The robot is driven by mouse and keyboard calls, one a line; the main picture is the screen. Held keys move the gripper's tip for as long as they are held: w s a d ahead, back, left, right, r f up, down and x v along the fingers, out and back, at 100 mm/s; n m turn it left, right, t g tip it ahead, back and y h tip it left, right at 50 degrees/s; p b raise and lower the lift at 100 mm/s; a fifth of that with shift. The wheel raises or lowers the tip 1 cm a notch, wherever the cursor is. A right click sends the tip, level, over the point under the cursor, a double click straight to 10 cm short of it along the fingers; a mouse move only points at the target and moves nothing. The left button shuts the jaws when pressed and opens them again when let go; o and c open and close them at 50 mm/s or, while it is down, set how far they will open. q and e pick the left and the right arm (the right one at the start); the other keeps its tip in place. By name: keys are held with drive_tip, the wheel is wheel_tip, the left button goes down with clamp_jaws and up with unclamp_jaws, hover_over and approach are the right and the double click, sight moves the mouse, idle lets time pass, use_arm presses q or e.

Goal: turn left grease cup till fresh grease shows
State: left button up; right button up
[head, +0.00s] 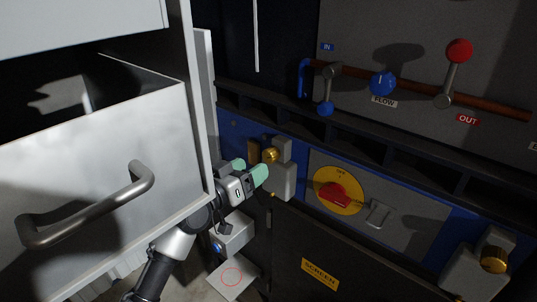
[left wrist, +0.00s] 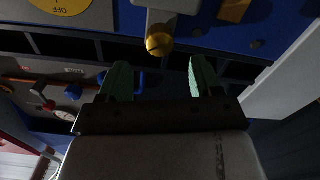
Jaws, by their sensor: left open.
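The left grease cup (head: 270,155) is a brass knob on a pale bearing block (head: 284,180) on the blue machine rail. My left gripper (head: 250,169), with green fingertips, is open and empty just left of and slightly below the cup in the head view. In the left wrist view the brass cup (left wrist: 159,43) lies beyond the open fingertips (left wrist: 160,78), roughly centred between them, and no contact shows. I cannot tell whether any grease shows at the block. A second brass cup (head: 494,258) sits on a block at the far right. My right gripper is not in view.
An open grey drawer (head: 110,180) with a bar handle (head: 95,205) stands close left of my left arm. Right of the block is a yellow dial with a red switch (head: 334,195).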

sight(266, 158)
use_arm(q)
drive_tip(key=p+x, duration=0.1)
drive_tip(key=x, duration=0.6)
drive_tip(key=shift+c, duration=0.3)
drive_tip(key=c, duration=0.9)
drive_tip(key=shift+f, duration=0.1)
drive_tip(key=m+b, duration=0.2)
drive_tip(key=shift+m, duration=0.4)
drive_tip(key=shift+m+b, duration=0.35)
drive_tip(key=shift+m, duration=1.75)
